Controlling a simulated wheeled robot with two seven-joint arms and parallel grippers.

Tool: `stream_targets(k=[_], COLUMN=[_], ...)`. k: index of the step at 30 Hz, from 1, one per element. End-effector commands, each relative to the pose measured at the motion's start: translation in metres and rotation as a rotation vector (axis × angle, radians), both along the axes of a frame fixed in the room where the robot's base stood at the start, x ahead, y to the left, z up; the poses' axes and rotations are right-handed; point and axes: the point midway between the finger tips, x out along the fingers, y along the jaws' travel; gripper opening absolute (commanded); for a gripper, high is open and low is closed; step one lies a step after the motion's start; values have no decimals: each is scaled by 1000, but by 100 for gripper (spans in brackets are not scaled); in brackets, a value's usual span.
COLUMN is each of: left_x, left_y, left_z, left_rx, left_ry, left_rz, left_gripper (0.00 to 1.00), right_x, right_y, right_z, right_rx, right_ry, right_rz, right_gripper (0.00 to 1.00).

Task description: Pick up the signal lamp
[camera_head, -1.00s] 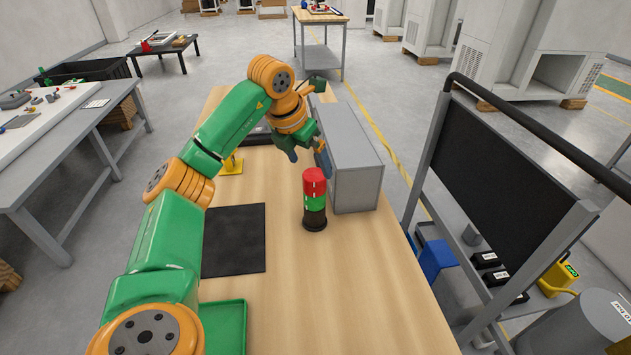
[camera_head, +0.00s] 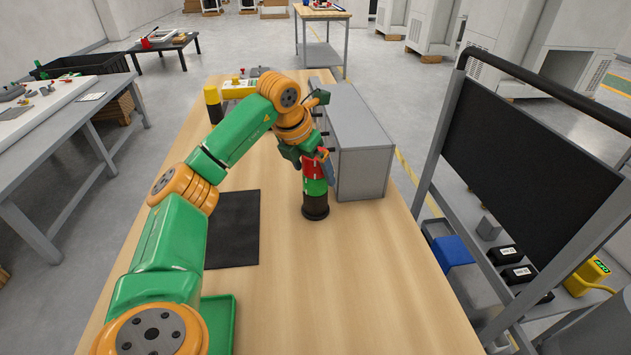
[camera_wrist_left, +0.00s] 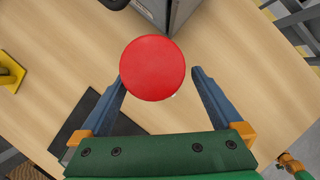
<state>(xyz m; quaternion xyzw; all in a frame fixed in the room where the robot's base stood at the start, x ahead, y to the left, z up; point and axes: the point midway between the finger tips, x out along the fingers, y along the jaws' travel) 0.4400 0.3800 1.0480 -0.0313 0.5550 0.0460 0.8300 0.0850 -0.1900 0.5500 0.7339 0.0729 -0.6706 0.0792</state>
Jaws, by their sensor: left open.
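The signal lamp (camera_head: 316,188) stands upright on the wooden table, with a red top, a green band and a black base. In the left wrist view its round red top (camera_wrist_left: 152,68) lies between and slightly beyond the two blue fingers. My left gripper (camera_head: 318,168) is open around the upper part of the lamp, with fingers on either side; it also shows in the left wrist view (camera_wrist_left: 155,88). In the head view the gripper partly covers the lamp's red top. I cannot tell whether a finger touches it. My right gripper is out of view.
A grey box (camera_head: 362,150) stands close to the right of the lamp. A black mat (camera_head: 232,230) and a green tray (camera_head: 218,325) lie to the left. A yellow-topped post (camera_head: 212,98) stands farther back. The table's front right (camera_head: 340,290) is clear.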

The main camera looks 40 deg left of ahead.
Motion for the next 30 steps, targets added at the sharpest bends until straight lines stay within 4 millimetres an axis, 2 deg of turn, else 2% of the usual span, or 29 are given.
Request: stream_targets(k=[3,6,9,14,17,25,26,30], left_x=[8,15,18,18,18,18,18,18], left_y=[5,6,7,7,7,7,7,7], left_z=[-18,-35,-42,-43,-42,-42,-42,-41], left_rx=[-1,0,0,0,0,0,0,0], left_ry=[7,4,1,-1,-1,-1,-1,-2], left_rz=[1,-1,-1,-1,-1,-1,-1,0], left_gripper=[100,100,100,100,76,3,0,0], right_x=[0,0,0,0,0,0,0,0], right_y=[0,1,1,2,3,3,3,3], right_z=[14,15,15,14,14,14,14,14], right_rx=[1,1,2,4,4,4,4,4], right_ry=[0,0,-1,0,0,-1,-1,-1], right_rz=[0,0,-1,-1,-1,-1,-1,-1], right_gripper=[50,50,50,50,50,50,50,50])
